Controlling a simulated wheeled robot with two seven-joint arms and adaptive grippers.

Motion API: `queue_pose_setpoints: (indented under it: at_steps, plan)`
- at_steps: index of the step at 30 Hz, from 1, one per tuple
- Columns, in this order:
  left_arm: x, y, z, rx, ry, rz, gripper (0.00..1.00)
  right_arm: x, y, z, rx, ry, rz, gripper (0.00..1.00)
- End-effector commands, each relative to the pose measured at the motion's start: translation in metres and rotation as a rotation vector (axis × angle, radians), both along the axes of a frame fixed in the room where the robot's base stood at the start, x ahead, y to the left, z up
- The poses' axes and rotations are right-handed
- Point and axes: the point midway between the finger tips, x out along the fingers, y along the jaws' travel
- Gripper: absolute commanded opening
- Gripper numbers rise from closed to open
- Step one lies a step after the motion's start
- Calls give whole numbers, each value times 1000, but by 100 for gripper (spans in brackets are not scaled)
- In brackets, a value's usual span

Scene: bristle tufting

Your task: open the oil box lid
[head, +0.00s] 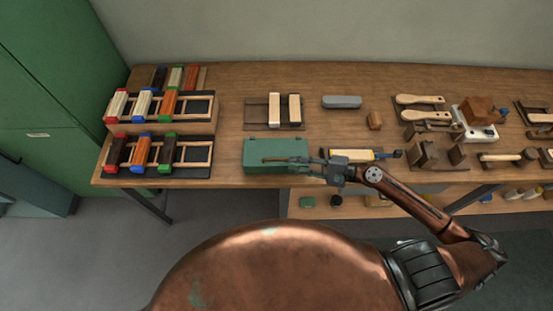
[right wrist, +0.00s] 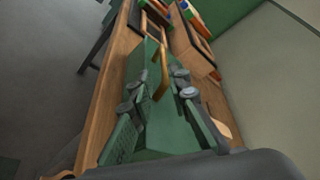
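The green oil box (head: 258,148) sits near the front edge of the table, and its lid looks shut. A thin brown bar (head: 274,160), apparently its handle, lies along the box in the head view. My right gripper (head: 298,162) reaches over the right part of the box from the right. In the right wrist view the gripper (right wrist: 164,82) has its fingers apart, with the brown bar (right wrist: 162,62) showing between them and the green box (right wrist: 165,128) beneath. I cannot tell whether a finger touches the bar. My left gripper is not in view.
Racks of coloured-end blocks (head: 190,150) stand left of the box. A yellow-handled tool (head: 352,155) lies just right, close to my right arm. Brushes and wooden tools crowd the right side.

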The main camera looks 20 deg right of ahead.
Motion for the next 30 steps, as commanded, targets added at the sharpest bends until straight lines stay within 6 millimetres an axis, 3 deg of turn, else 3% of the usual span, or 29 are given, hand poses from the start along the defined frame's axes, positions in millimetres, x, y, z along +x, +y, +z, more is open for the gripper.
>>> queue_pose_setpoints:
  at_steps: [5, 19, 30]
  plan:
    - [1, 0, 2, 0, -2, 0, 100, 9, 5, 3, 30, 23, -18, 16]
    - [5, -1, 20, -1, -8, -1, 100, 44, 56, -10, 28, 22, -17, 16]
    - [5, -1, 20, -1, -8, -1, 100, 46, 61, -14, 27, 24, -17, 16]
